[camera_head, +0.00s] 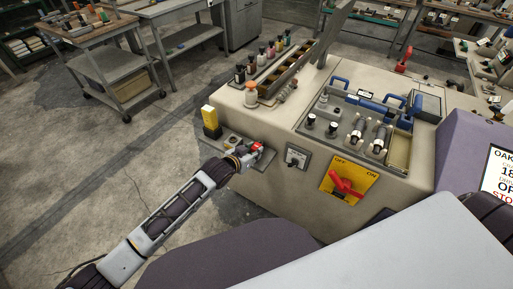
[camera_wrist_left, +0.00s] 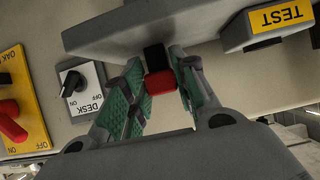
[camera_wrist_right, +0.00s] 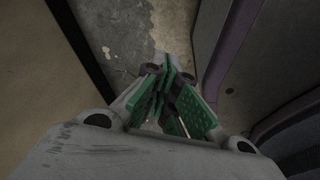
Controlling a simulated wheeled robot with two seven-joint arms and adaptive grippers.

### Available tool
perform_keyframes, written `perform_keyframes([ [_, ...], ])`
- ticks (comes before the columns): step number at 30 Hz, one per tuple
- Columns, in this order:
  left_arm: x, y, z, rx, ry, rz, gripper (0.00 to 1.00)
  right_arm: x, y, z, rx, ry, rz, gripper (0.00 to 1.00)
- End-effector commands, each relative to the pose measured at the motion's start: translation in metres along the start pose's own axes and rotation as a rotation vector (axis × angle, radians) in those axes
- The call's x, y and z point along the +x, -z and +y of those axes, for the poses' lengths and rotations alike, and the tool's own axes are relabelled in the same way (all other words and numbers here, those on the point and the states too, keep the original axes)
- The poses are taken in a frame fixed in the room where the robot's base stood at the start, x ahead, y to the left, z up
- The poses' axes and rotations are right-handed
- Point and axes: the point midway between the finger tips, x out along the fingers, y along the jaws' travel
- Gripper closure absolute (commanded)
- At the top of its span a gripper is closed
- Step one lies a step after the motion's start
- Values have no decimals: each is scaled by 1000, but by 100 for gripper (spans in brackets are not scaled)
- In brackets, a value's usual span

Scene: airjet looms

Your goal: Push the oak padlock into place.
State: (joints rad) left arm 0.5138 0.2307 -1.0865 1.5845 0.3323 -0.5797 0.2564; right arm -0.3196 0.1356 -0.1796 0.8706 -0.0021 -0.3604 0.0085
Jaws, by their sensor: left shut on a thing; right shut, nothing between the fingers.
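A small red block with a black part (camera_wrist_left: 160,80), which looks like the oak padlock, sits between the green pads of my left gripper (camera_wrist_left: 158,88), which is shut on it. Its markings cannot be read. In the head view the red piece (camera_head: 257,147) shows at the end of my left arm, by the small shelf on the machine's front. The yellow OFF/ON plate (camera_head: 348,181) with a red rotary handle (camera_head: 346,187) is to the right of it, apart from my gripper. My right gripper (camera_wrist_right: 168,78) is shut and empty, low over the floor.
A DESK switch (camera_head: 297,157) lies between the shelf and the yellow plate. Bottles (camera_head: 251,93) and trays stand on the machine top.

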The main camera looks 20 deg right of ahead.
Motion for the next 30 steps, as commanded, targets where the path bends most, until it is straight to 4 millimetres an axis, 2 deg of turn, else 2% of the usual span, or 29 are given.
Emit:
perform_keyframes([
  [8,-2,4,0,0,0,0,95,-2,10,4,-1,-4,14,100],
  [18,-5,10,0,0,0,0,95,-4,-21,5,-4,-4,-19,100],
  [30,-9,16,0,0,0,0,95,-7,-41,13,-10,-12,-34,100],
])
